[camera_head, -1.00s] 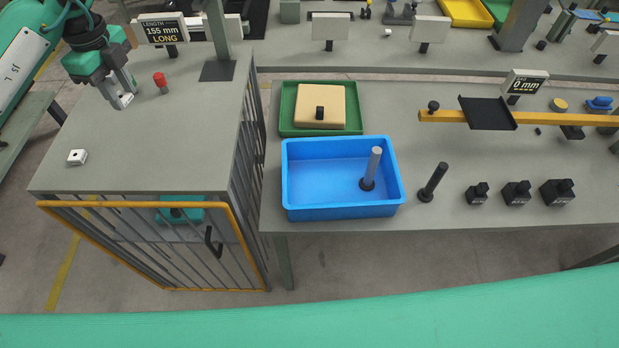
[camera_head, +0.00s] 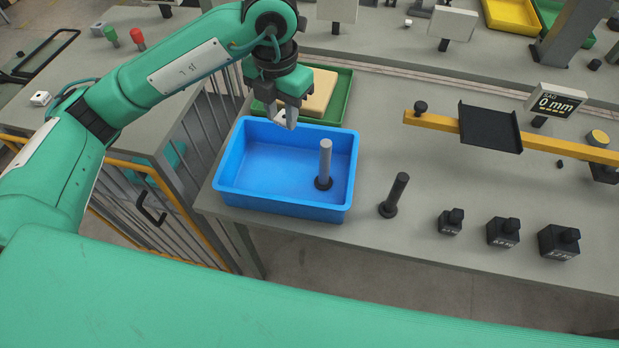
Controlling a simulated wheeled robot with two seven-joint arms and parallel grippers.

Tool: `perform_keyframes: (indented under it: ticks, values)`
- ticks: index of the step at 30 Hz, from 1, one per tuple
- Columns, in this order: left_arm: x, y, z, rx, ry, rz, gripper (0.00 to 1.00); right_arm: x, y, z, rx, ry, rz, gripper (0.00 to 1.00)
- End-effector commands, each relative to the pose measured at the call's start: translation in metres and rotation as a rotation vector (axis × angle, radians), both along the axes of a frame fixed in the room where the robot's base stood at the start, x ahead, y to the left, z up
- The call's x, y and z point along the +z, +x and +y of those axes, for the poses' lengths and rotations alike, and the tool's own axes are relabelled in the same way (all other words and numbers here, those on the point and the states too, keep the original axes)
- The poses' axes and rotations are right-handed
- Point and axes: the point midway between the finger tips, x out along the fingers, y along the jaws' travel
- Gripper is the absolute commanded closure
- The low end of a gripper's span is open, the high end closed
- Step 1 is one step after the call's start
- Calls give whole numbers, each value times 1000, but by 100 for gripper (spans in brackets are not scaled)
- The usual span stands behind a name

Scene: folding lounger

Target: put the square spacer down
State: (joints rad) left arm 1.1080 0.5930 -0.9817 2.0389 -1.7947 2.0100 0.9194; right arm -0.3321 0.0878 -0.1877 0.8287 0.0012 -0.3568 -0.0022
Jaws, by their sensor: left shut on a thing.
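My left gripper (camera_head: 286,120) reaches in from the left and is shut on a small pale square spacer (camera_head: 280,115), which its fingers partly hide. It is over the back part of the blue bin (camera_head: 231,190), and I cannot tell how high above it. A grey upright post (camera_head: 325,160) on a dark round foot stands in the bin's right part. A similar white square spacer (camera_head: 40,98) lies on the left table. My right gripper is not in view.
Behind the bin is a green tray (camera_head: 342,100) with a tan block (camera_head: 318,92), partly hidden by my gripper. A black post (camera_head: 396,192) stands right of the bin, with several black weights beyond it. A yellow beam (camera_head: 435,121) with a black pan crosses the right side.

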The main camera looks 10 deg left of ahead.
Motion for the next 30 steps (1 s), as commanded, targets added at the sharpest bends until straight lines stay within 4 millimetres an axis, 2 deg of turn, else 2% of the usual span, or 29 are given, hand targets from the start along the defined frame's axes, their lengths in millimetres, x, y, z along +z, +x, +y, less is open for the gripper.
perform_keyframes:
  ticks: [5,18,21,30]
  values:
    - [-24,-2,-2,-16,-1,7,91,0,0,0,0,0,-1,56]
    - [-132,-2,0,-11,1,6,91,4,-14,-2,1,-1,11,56]
    - [-147,-2,0,-12,1,3,91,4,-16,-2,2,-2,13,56]
    - [-173,-2,0,-12,2,5,91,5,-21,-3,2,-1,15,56]
